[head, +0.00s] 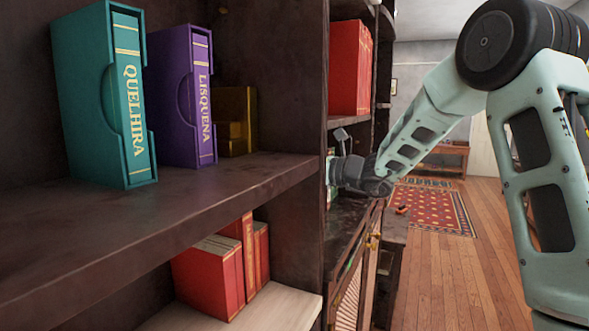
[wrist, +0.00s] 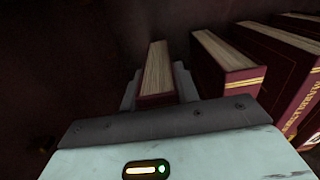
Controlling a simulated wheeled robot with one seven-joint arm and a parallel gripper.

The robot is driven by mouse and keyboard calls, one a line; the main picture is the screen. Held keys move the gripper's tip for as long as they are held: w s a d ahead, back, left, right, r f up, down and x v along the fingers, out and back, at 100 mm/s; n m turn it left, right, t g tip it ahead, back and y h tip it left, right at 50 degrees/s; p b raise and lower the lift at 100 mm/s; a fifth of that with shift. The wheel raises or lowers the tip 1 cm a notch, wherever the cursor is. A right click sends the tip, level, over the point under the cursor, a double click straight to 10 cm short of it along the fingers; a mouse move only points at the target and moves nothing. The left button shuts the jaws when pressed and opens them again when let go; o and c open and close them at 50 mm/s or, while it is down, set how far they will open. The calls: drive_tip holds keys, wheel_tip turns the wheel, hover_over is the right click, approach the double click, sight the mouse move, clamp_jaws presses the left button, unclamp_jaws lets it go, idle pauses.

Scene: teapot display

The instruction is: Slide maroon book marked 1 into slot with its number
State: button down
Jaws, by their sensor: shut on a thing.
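My gripper (wrist: 157,88) is shut on a maroon book (wrist: 158,72), with one finger on each side of it. The book's pale page edges face up in the wrist view, and no number shows on it. To its right, apart from it, stands another maroon book (wrist: 226,62) with gold bands. In the head view my gripper (head: 345,172) reaches behind the dark upright panel, which hides its fingertips and the held book. The numbered slot cannot be made out in either view.
More maroon books (wrist: 283,58) stand at right in the wrist view; left of the held book is dark. In the head view, a dark upright panel (head: 295,90) borders my gripper. Teal (head: 100,95) and purple (head: 180,95) cased books stand on the near shelf (head: 200,205).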

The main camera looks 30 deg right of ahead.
drive_tip(key=shift+w+a+r, duration=0.1)
drive_tip(key=shift+w+a, duration=0.1)
drive_tip(key=shift+w, duration=0.05)
drive_tip(key=c, duration=1)
unclamp_jaws()
drive_tip(key=shift+o, duration=0.2)
drive_tip(key=shift+s, duration=0.1)
drive_tip(key=b+v, duration=0.6)
drive_tip(key=v, duration=1.1)
drive_tip(key=shift+d, duration=0.25)
drive_tip(key=shift+s, duration=0.1)
